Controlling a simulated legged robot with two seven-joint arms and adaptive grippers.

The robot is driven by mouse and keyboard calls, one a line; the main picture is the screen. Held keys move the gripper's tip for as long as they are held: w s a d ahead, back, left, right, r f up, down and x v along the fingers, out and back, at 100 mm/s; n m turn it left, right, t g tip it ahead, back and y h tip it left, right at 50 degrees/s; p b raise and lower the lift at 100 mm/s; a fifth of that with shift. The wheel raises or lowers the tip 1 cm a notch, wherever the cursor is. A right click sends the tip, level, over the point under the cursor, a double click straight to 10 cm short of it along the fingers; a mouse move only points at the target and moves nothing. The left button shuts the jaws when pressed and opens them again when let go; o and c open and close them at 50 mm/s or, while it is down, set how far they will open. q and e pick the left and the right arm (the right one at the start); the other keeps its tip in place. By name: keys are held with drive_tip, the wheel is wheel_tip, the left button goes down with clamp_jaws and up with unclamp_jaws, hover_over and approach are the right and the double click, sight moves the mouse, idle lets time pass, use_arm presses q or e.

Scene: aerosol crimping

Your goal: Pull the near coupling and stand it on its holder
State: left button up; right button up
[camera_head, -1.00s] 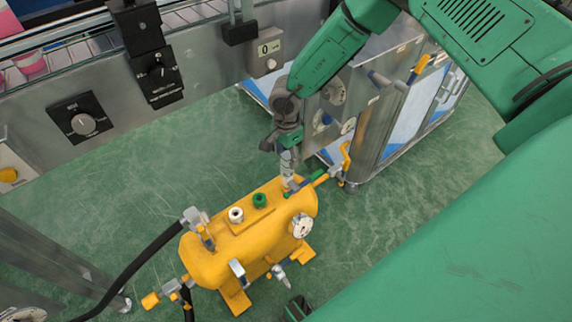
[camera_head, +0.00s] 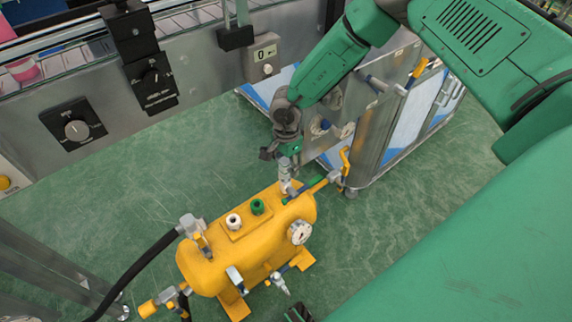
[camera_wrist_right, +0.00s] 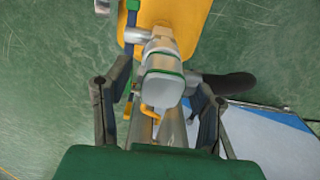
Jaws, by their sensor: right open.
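A yellow tank (camera_head: 265,240) stands on the green floor. A silver coupling with a green band (camera_wrist_right: 162,75) rises at its far end; it also shows in the head view (camera_head: 286,172). My right gripper (camera_wrist_right: 160,108) is open, with one finger on each side of this coupling. In the head view the right gripper (camera_head: 284,150) is at the coupling's top, and its fingers are partly hidden. A second coupling (camera_head: 192,228), with a black hose, is at the tank's left end. A white post (camera_head: 234,221) and a green post (camera_head: 257,207) stand on top of the tank; I cannot tell which is the holder.
A gauge (camera_head: 300,232) and small valves (camera_head: 279,283) stick out of the tank's near side. A black hose (camera_head: 135,270) runs to the lower left. A metal cabinet (camera_head: 385,120) stands behind the gripper. A grey panel with knobs (camera_head: 75,130) is at upper left.

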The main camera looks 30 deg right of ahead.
sight(285, 160)
drive_tip(key=shift+a+r, duration=0.1)
drive_tip(key=shift+a, duration=0.15)
idle(0.3)
drive_tip(key=shift+d, duration=0.2)
clamp_jaws()
drive_tip(key=shift+a+r+p, duration=0.15)
drive_tip(key=shift+r+p, duration=2.45)
drive_tip(key=shift+r, duration=0.4)
